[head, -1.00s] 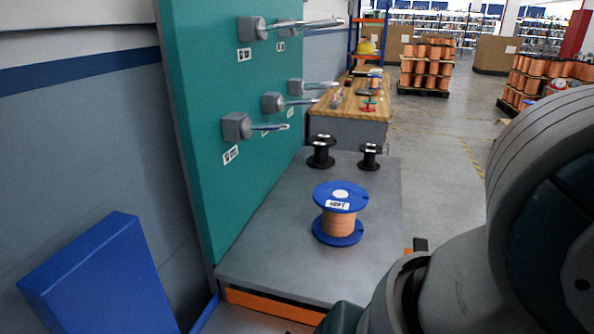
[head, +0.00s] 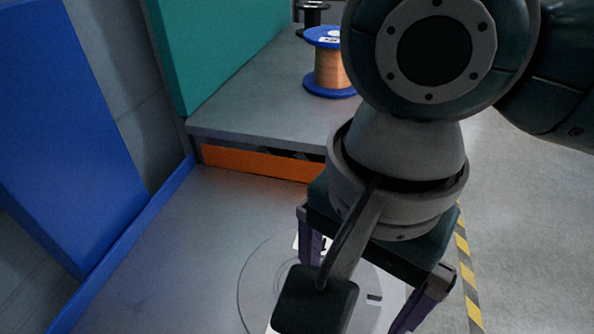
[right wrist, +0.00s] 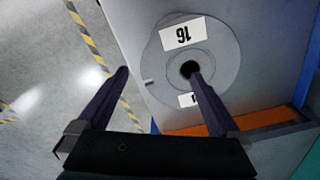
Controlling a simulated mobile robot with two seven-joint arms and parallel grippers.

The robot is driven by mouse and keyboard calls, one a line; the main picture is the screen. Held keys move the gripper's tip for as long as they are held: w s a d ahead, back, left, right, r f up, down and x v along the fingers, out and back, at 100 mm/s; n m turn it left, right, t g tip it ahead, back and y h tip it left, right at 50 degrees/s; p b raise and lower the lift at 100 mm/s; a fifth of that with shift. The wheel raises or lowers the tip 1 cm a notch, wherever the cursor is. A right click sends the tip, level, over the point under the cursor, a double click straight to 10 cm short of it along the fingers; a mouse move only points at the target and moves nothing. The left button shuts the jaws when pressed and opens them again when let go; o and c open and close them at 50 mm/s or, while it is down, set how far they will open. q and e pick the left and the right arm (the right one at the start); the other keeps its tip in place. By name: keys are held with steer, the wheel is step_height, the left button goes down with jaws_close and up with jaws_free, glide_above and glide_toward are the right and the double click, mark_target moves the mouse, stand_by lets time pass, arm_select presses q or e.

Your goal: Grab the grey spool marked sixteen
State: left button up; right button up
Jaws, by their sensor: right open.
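The grey spool (head: 262,268) lies on the lower grey surface in the head view, partly hidden by my right arm. In the right wrist view the spool (right wrist: 226,48) shows its round flange, a dark centre hole and a white label reading 16. My right gripper (head: 356,294) is open above the spool. In the right wrist view the gripper (right wrist: 158,74) has one fingertip in front of the centre hole and the other outside the flange, over the floor beyond the surface's edge. My left gripper is not in view.
A blue spool with copper wire (head: 328,68) and a black spool (head: 312,14) stand on the raised grey shelf (head: 250,100). An orange strip (head: 262,163) runs below it. A blue panel (head: 65,130) stands left. Open floor lies right, with a yellow-black line (head: 466,270).

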steer(key=f, duration=0.1)
steer(key=f+b, duration=0.1)
steer(key=f, duration=0.1)
steer(key=f+b, duration=0.1)
steer(key=f, duration=0.1)
steer(key=shift+w+d+f, duration=0.1)
steer(key=shift+w+f, duration=0.15)
jaws_close()
stand_by(0.5)
steer(key=shift+r, duration=0.1)
